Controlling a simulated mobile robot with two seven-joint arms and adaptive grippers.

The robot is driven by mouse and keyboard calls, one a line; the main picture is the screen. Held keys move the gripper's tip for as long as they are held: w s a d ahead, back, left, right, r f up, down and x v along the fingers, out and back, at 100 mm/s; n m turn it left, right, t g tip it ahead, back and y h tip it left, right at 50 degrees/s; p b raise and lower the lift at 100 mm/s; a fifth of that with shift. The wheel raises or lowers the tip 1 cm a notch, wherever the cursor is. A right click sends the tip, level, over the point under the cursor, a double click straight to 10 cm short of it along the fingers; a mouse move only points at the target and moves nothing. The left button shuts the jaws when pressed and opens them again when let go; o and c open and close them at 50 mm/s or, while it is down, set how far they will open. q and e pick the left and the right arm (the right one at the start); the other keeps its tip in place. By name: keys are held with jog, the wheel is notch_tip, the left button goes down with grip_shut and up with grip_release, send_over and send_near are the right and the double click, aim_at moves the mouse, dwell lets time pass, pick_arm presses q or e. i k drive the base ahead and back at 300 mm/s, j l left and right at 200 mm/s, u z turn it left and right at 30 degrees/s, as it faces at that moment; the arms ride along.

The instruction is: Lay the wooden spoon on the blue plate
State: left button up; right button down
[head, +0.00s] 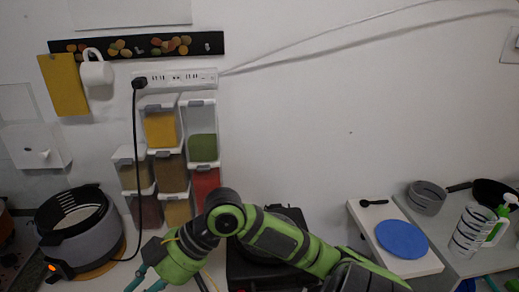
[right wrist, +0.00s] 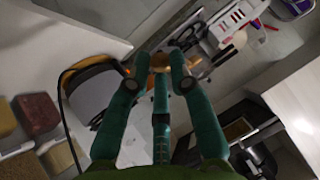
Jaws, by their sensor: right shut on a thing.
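The blue plate (head: 402,239) lies flat on a white board at the right of the head view, with nothing on it. My right gripper (head: 147,281) is at the lower left of the head view, far from the plate and partly cut off by the bottom edge. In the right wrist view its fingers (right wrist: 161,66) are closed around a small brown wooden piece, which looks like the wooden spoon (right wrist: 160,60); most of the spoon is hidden. My left gripper is not in view.
A black spoon (head: 373,203) lies on the white board (head: 424,265) behind the plate. A grey bowl (head: 427,198) and a white-and-black jug (head: 470,232) stand to the right. Spice dispensers (head: 172,175) and a grey cooker (head: 75,227) are at the left.

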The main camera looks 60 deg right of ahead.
aim_at(401, 238)
jog(key=z, duration=1.15)
jog(key=l+z, duration=0.4)
jog(key=i+l+z, duration=0.1)
jog(key=z, duration=0.3)
jog(key=i+l+z, duration=0.1)
jog(key=l+z, duration=0.3)
jog(key=i+l, duration=0.3)
jog(key=l, duration=0.1)
